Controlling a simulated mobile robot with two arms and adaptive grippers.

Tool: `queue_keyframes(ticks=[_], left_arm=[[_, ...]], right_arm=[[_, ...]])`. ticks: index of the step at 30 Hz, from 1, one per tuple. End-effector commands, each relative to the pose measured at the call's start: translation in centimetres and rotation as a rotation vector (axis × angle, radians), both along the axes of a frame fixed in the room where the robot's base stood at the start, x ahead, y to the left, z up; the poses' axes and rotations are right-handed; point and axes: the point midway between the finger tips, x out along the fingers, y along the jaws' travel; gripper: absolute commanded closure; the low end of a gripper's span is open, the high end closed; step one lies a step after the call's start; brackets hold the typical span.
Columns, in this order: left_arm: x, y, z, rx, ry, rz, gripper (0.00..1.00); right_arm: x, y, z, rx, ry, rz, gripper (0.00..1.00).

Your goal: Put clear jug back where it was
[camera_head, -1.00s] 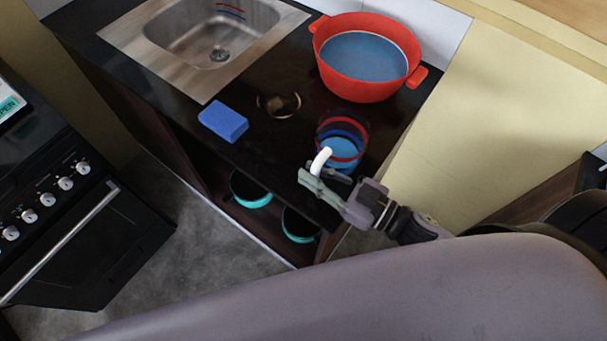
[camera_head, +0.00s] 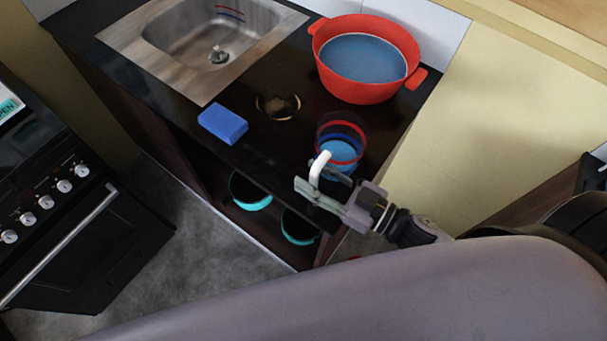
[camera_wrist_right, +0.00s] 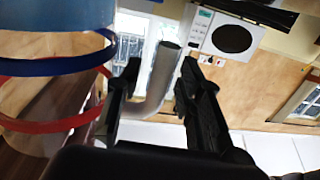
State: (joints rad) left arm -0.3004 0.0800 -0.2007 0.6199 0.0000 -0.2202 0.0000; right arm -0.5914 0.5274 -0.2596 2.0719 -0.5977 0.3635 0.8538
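The clear jug (camera_head: 341,132) has red and blue bands, something blue inside and a white handle (camera_head: 319,166). It appears to stand upright on the black counter, near the front right edge. My right gripper (camera_head: 318,186) is at its handle, over the counter's front edge. In the right wrist view the jug (camera_wrist_right: 55,85) is at the left, and the handle (camera_wrist_right: 162,75) lies between my right gripper's two fingers (camera_wrist_right: 160,68). The fingers are apart, with a gap beside the handle. My left gripper is not in view.
A red pot (camera_head: 327,80) of blue liquid stands behind the jug. A blue sponge (camera_head: 222,124), a round dark-and-gold item (camera_head: 279,106) and a steel sink (camera_head: 190,75) are to the left. Teal-rimmed pots (camera_head: 249,205) sit on the shelf below. A black oven (camera_head: 110,250) is at left.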

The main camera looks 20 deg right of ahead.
Motion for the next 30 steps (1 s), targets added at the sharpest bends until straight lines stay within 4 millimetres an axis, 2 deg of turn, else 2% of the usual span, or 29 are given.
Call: queue_keyframes(ticks=[5, 9, 12, 20, 24, 30], left_arm=[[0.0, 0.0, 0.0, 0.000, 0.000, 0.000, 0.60], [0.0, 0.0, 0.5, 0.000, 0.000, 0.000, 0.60], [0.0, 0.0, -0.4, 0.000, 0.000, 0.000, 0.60], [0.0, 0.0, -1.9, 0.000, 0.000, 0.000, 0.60], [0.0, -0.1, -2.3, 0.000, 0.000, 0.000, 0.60], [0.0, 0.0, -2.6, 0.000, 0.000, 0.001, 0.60]], right_arm=[[0.0, 0.0, 0.0, 0.000, 0.000, 0.000, 0.66], [0.0, 0.0, 0.9, -0.001, -0.001, 0.001, 0.66], [-1.1, -0.9, 0.3, -0.001, 0.004, -0.001, 0.66], [-4.9, -4.3, 0.2, -0.002, 0.005, -0.001, 0.66], [-6.6, -6.0, 0.3, 0.000, 0.005, -0.002, 0.66], [-8.3, -7.6, 0.5, -0.001, 0.002, -0.002, 0.66]])
